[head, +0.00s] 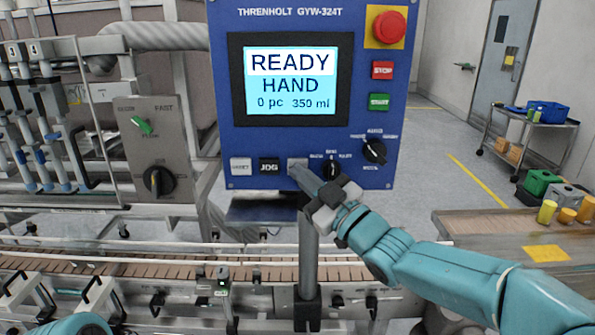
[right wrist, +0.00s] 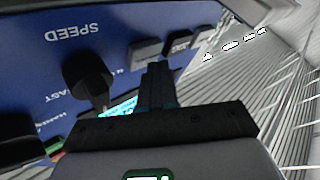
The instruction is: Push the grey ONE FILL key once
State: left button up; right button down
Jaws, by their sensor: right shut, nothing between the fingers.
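The grey ONE FILL key (head: 297,162) is at the lower edge of the blue control panel (head: 228,120), right of the black JOG key (head: 269,166). My right gripper (head: 293,170) is shut and empty, its fingertips covering the lower part of the key and its label. In the right wrist view, the grey key (right wrist: 147,48) is just beyond the shut fingertips (right wrist: 156,66). I cannot tell whether they touch it. The screen (head: 290,82) reads READY, HAND, 0 pc, 350 ml. My left gripper is out of view.
A light RESET key (head: 240,166) is left of JOG. Black knobs (head: 331,168) (head: 374,151) sit close right of the fingers. Red STOP (head: 382,70), green START (head: 379,102) and a red emergency button (head: 389,27) are higher up. A conveyor (head: 150,268) runs below.

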jog(key=shift+s, duration=0.4)
jog(key=s+b, duration=0.4)
jog(key=s, duration=0.1)
jog(key=shift+b, duration=0.35)
dwell(0.4)
